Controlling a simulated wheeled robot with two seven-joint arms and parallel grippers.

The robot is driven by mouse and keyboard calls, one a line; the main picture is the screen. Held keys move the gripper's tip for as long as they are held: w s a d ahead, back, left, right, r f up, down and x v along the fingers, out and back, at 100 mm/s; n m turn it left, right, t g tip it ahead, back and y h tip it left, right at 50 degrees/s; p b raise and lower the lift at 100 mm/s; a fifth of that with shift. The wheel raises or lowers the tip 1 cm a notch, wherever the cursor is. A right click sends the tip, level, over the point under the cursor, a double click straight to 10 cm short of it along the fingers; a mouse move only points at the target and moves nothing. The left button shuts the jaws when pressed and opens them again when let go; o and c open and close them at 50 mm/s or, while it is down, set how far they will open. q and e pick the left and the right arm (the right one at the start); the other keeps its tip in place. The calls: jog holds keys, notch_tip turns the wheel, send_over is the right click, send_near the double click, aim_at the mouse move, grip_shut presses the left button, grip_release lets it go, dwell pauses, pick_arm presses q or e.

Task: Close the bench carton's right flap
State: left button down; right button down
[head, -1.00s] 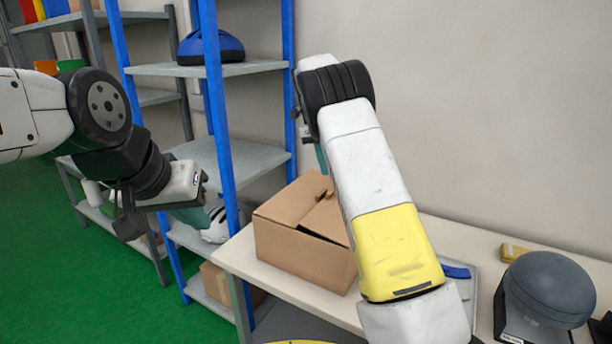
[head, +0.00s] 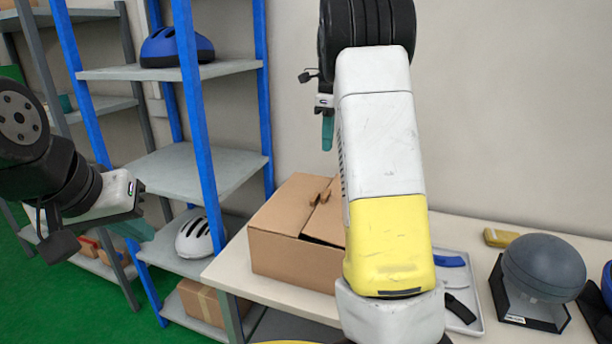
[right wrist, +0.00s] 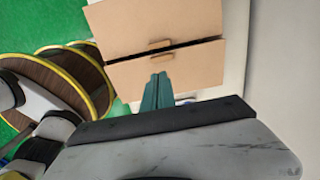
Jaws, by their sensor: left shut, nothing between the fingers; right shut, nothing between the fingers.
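The brown bench carton (head: 292,258) stands on the bench. Its top flaps lie nearly flat, with a dark gap between them. The right flap (head: 328,222) is partly hidden behind my right arm in the head view. The right wrist view shows the carton's two flaps (right wrist: 165,68) with a dark slit between them and a notch in each. My right gripper (head: 327,132) is shut and empty, pointing down above and behind the carton; its teal fingers (right wrist: 157,90) overlap the nearer flap in the wrist view. My left gripper (head: 140,230) is shut and empty, left of the carton by the shelves.
A blue-posted shelf rack (head: 185,172) with helmets stands left of the bench (head: 480,230). Right of the carton are a tray (head: 470,315), a yellow item (head: 497,238) and a grey dome on a stand (head: 543,268). The wall is close behind the bench.

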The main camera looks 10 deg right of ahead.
jog(key=s+d, duration=0.2)
send_near(325, 194)
jog(key=shift+t+y, duration=0.4)
jog(key=f, duration=0.6)
jog(key=shift+s+d+f, duration=0.1)
jog(key=shift+s+f, duration=0.05)
jog(key=shift+s, duration=0.05)
jog(key=shift+f, duration=0.3)
jog(key=shift+w+a+f, duration=0.15)
jog(key=shift+a+f, duration=0.1)
jog(key=shift+f, duration=0.25)
jog(key=shift+w+a+f, duration=0.1)
jog(key=shift+a+f, duration=0.1)
jog(key=shift+f, duration=0.35)
